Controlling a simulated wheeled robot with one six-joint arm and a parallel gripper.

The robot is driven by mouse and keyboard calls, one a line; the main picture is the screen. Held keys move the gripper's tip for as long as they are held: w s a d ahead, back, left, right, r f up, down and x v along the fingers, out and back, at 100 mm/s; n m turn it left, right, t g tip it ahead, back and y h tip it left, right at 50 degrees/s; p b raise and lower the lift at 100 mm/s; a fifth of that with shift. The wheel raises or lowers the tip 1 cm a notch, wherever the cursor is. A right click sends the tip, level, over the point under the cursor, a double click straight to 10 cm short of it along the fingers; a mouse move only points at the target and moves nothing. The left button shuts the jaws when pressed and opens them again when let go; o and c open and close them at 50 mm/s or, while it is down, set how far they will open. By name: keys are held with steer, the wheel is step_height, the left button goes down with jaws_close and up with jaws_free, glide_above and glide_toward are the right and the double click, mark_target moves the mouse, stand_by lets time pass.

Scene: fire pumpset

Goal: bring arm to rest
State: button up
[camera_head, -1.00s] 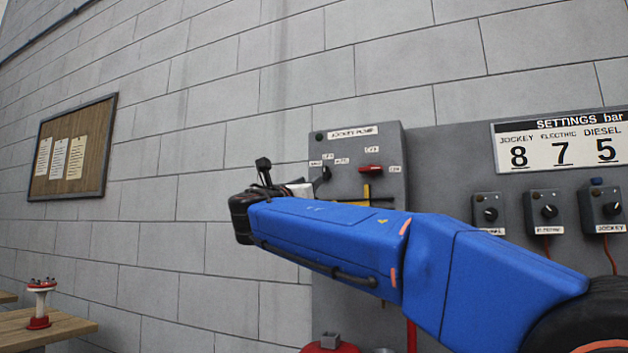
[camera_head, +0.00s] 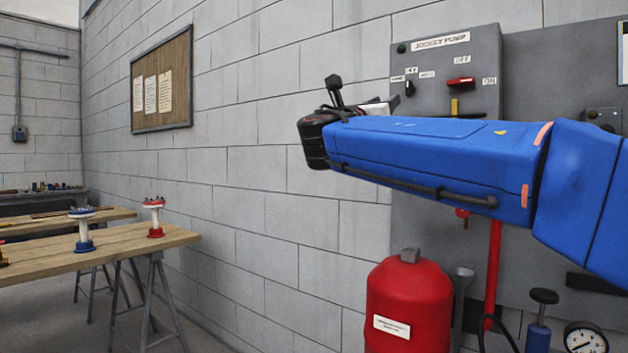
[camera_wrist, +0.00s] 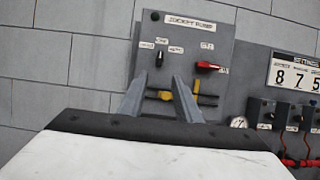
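My gripper (camera_wrist: 158,92) shows in the wrist view as two grey fingers with a clear gap between them, open and empty. It points at the grey jockey pump box (camera_wrist: 216,48), which has a black selector switch (camera_wrist: 159,58), a red switch handle (camera_wrist: 208,67) and a yellow part seen behind the fingers. No contact with the box can be made out. In the head view my blue arm (camera_head: 430,160) reaches across from the right, and the fingers are mostly hidden behind the wrist. The jockey pump box (camera_head: 432,62) shows above the arm, with its red handle (camera_head: 461,84).
A red tank (camera_head: 408,300) and red pipe (camera_head: 494,270) stand below the arm. A gauge (camera_head: 586,340) is at the lower right. A wooden table (camera_head: 120,243) with red and blue valve pieces stands left. A notice board (camera_head: 160,82) hangs on the block wall.

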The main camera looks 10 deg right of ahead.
steer(key=s+d+f+m+g+y, duration=0.2)
steer(key=s+f+m+y, duration=0.15)
steer(key=f, duration=0.75)
steer(key=s+d+f+m+g+y, duration=0.2)
steer(key=s+f+m, duration=0.2)
steer(key=f, duration=0.7)
steer(key=s+d+f+m+g+y, duration=0.2)
steer(key=s+d+f+m+y, duration=0.15)
steer(key=f, duration=0.75)
steer(key=s+a+f+m+g+y, duration=0.1)
steer(key=s+a+f+m+y, duration=0.2)
steer(key=f, duration=0.6)
steer(key=s+a+f+m+g+y, duration=0.1)
steer(key=s+a+f+m+y, duration=0.1)
steer(key=s+a+f+m, duration=0.4)
steer(key=s+a+f+m+g+y, duration=0.1)
steer(key=s+a+f+m+y, duration=0.2)
steer(key=s+f, duration=0.6)
step_height(320, 180, down, 4)
steer(key=a+m, duration=0.1)
steer(key=m, duration=0.1)
steer(key=shift+s+a+m+y, duration=0.25)
steer(key=shift+m+y, duration=0.05)
